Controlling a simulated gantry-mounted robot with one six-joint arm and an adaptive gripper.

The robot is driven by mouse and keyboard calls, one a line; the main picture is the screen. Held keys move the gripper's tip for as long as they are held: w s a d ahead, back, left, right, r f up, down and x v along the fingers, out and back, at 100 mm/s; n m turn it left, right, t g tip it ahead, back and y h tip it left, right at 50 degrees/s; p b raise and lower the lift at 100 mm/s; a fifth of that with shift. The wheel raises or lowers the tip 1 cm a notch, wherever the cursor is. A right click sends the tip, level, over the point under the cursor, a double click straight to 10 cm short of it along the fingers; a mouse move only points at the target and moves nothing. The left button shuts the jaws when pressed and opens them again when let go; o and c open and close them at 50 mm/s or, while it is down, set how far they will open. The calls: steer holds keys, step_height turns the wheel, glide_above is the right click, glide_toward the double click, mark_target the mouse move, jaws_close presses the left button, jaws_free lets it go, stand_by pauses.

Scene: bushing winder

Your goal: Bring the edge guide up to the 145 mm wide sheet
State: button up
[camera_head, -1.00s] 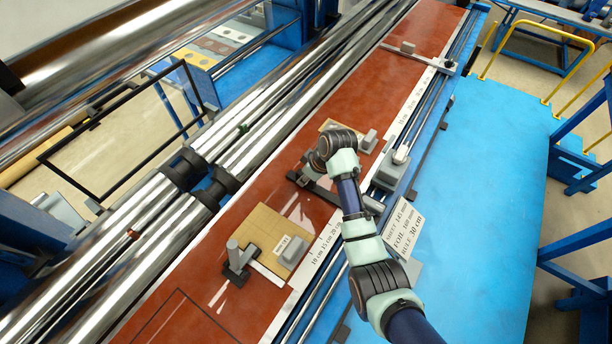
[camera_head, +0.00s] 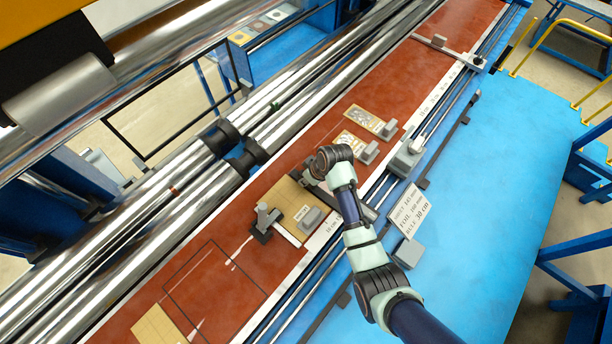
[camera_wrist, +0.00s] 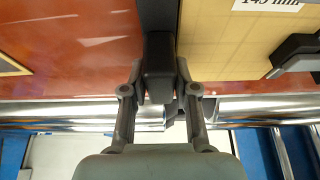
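The 145 mm sheet (camera_head: 284,194) is a tan gridded board on the red table; its label reads 145 mm in the wrist view (camera_wrist: 266,4). The edge guide (camera_head: 367,211) is a dark bar lying across the table at the sheet's right side. In the wrist view the bar (camera_wrist: 158,14) runs along the sheet's edge (camera_wrist: 222,50) with almost no gap; I cannot tell whether they touch. My gripper (camera_wrist: 160,78) has its fingers closed on both sides of the guide's dark block.
A dark stop with a grey post (camera_head: 264,220) stands at the sheet's left side, and a grey block (camera_head: 310,219) sits on the sheet. Two small boards with grey blocks (camera_head: 352,143) lie beyond the guide. A sign (camera_head: 410,212) stands beside the rail. Steel rollers run behind.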

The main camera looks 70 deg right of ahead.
steer(key=o, duration=0.3)
steer(key=v, duration=1.2)
